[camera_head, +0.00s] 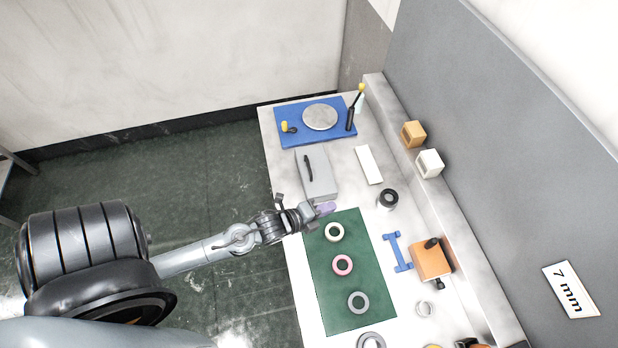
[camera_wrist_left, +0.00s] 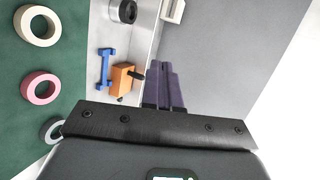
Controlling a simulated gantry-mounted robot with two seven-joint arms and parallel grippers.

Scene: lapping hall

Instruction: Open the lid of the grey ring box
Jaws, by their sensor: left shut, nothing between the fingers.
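The grey ring box (camera_head: 322,178) stands near the left edge of the bench, just in front of the blue board. Its lid looks shut, with a dark bar handle (camera_head: 308,168) on it. My left gripper (camera_head: 326,209) reaches in from the left, near the front end of the box and over the far edge of the green mat. Its purple fingers are together and empty; they also show in the left wrist view (camera_wrist_left: 164,84). The box is not in the left wrist view. My right gripper is not in view.
The green mat (camera_head: 325,300) carries a cream, a pink and a grey ring. The blue board (camera_head: 290,133) with a grey disc lies behind the box. A white bar (camera_head: 369,165), a dark ring (camera_head: 387,199), a blue bracket (camera_head: 397,252) and an orange block (camera_head: 430,260) lie to the right.

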